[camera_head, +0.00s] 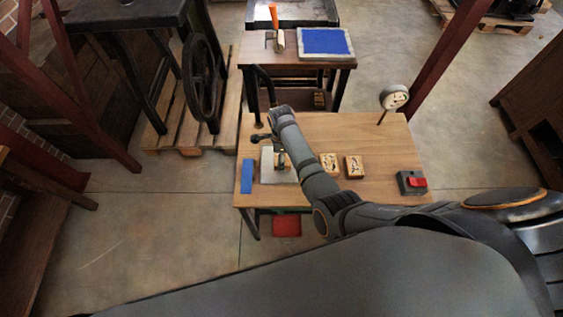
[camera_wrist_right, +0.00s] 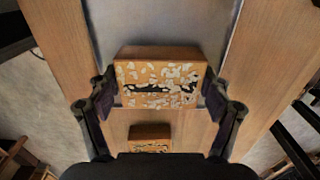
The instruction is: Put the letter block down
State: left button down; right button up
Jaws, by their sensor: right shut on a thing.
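My right gripper (camera_wrist_right: 160,88) is shut on a wooden letter block (camera_wrist_right: 158,70), one finger on each side. The block's face carries pale flecks and a dark mark. In the head view my right gripper (camera_head: 281,160) is over the right edge of a grey plate (camera_head: 267,173) on the wooden table, and the arm partly hides the held block. The plate also shows behind the block in the wrist view (camera_wrist_right: 160,20). I cannot tell whether the block touches the plate. My left gripper is in neither view.
Two similar blocks (camera_head: 329,160) (camera_head: 354,167) stand on the table (camera_head: 385,140) right of the gripper. A blue strip (camera_head: 248,176) lies left of the plate. A grey box with a red top (camera_head: 412,182) and a round dial on a post (camera_head: 393,97) are at the right.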

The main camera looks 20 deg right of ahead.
notch_tip(320, 180, down, 2)
jog(key=shift+f+b, duration=0.2)
jog(key=shift+b, duration=0.3)
jog(key=shift+r, duration=0.15)
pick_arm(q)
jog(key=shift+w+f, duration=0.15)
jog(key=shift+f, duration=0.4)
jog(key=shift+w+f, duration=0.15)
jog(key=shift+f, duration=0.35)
pick_arm(e)
jog(key=o, duration=1.2)
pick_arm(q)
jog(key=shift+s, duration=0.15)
pick_arm(e)
jog(key=shift+r, duration=0.1)
notch_tip(320, 180, up, 12)
jog(key=p, duration=1.3)
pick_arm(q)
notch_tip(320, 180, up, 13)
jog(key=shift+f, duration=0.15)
